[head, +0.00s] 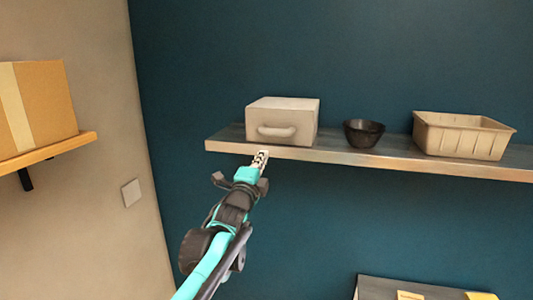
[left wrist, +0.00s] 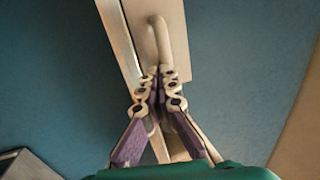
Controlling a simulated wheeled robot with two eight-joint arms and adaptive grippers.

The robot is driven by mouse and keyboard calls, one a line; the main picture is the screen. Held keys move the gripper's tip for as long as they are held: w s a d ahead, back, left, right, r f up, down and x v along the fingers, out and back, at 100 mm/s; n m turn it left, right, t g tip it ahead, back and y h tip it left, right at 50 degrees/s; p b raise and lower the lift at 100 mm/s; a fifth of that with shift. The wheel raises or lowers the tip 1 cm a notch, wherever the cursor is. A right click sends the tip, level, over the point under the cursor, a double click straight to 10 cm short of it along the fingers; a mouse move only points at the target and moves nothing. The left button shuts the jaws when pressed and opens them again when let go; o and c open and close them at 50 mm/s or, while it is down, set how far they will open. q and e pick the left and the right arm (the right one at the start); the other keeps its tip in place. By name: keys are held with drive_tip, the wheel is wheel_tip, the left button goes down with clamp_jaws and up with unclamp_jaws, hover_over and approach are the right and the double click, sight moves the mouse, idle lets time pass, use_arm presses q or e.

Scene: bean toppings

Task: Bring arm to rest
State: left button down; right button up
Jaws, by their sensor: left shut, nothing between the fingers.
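My left gripper (head: 261,158) is raised in front of the shelf, close to its front edge and below a white box-shaped drawer (head: 285,122) with a handle on its front. In the left wrist view the two fingers (left wrist: 160,80) are shut together with nothing between them. The drawer's handle (left wrist: 160,40) shows just beyond the fingertips there; I cannot tell if they touch. My right gripper is not in either view.
The wall shelf (head: 350,158) also holds a dark bowl (head: 363,132) and a beige ribbed bin (head: 462,135). A cardboard box (head: 45,105) sits on a wooden shelf (head: 50,157) at left. A lower surface (head: 380,288) shows at bottom right. Space below the wall shelf looks clear.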

use_arm(q)
drive_tip(key=s+a+f+n+g+y+b, duration=0.2)
drive_tip(key=s+a+f+n+b, duration=0.3)
drive_tip(key=f, duration=0.5)
drive_tip(key=s+a+f+n+g+y+b, duration=0.1)
drive_tip(key=s+a+f+n+g+b, duration=0.25)
drive_tip(key=s+f, duration=0.5)
drive_tip(key=s+a+f+n+y+b, duration=0.2)
drive_tip(key=s+a+f+n+b, duration=0.3)
drive_tip(key=f, duration=0.6)
drive_tip(key=s+a+f+n+g+b, duration=0.2)
drive_tip(key=s+f, duration=0.4)
drive_tip(key=f, duration=0.4)
drive_tip(key=s+a+f+n+g+b, duration=0.2)
drive_tip(key=s+f+b, duration=0.3)
drive_tip(key=f, duration=0.5)
drive_tip(key=s+a+f+n+g+y+b, duration=0.1)
drive_tip(key=s+f+n+b, duration=0.3)
drive_tip(key=s+f, duration=0.5)
drive_tip(key=shift+s+a+f+g, duration=0.2)
drive_tip(key=shift+a+f+g, duration=0.6)
drive_tip(key=shift+a, duration=0.1)
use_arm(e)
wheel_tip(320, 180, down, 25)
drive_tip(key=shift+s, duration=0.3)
